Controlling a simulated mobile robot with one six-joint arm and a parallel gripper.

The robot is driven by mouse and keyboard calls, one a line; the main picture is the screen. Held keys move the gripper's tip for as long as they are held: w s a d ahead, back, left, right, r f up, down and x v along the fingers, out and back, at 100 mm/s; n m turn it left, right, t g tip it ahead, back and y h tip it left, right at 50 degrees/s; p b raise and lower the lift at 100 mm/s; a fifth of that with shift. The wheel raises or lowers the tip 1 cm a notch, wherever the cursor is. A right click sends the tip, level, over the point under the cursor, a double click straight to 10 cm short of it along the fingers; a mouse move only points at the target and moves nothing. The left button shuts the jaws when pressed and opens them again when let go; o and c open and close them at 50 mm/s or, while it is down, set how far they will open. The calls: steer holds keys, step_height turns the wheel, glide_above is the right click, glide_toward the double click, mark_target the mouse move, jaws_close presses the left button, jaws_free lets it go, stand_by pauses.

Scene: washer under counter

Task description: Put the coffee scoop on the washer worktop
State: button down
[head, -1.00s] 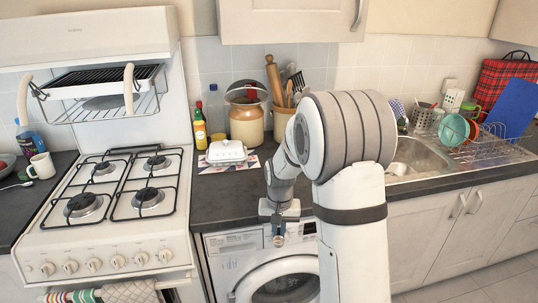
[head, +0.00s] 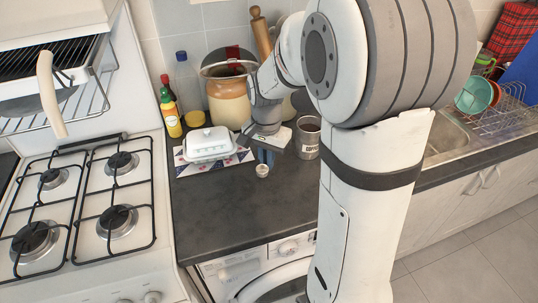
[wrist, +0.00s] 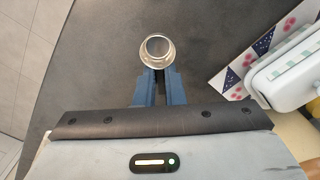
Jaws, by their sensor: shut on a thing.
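The coffee scoop (head: 262,171) is a small metallic cup, held at the tips of my gripper (head: 266,157). In the wrist view the scoop (wrist: 157,49) shows its round open mouth just beyond the blue fingers of my gripper (wrist: 155,80), which are shut on it. Its handle is hidden between the fingers. The dark washer worktop (head: 225,217) lies beneath the scoop in the head view, and fills most of the wrist view (wrist: 95,60). I cannot tell how far the scoop is above the worktop.
A white butter dish (head: 209,144) on a patterned mat (head: 190,171) is left of the gripper. A coffee tin (head: 307,138) stands close on its right. Bottles (head: 170,115) and a large jar (head: 229,100) stand behind. The worktop's front is clear; the hob (head: 80,200) is left.

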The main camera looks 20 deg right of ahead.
glide_above(267, 190)
steer(key=f, duration=0.5)
steer(key=shift+w+f, duration=0.2)
steer(key=shift+s+f+p, duration=0.1)
steer(key=shift+f+p, duration=0.25)
steer(key=shift+f, duration=1.45)
steer(key=shift+f, duration=0.25)
steer(key=c, duration=1.5)
jaws_free()
steer(key=shift+r, duration=0.2)
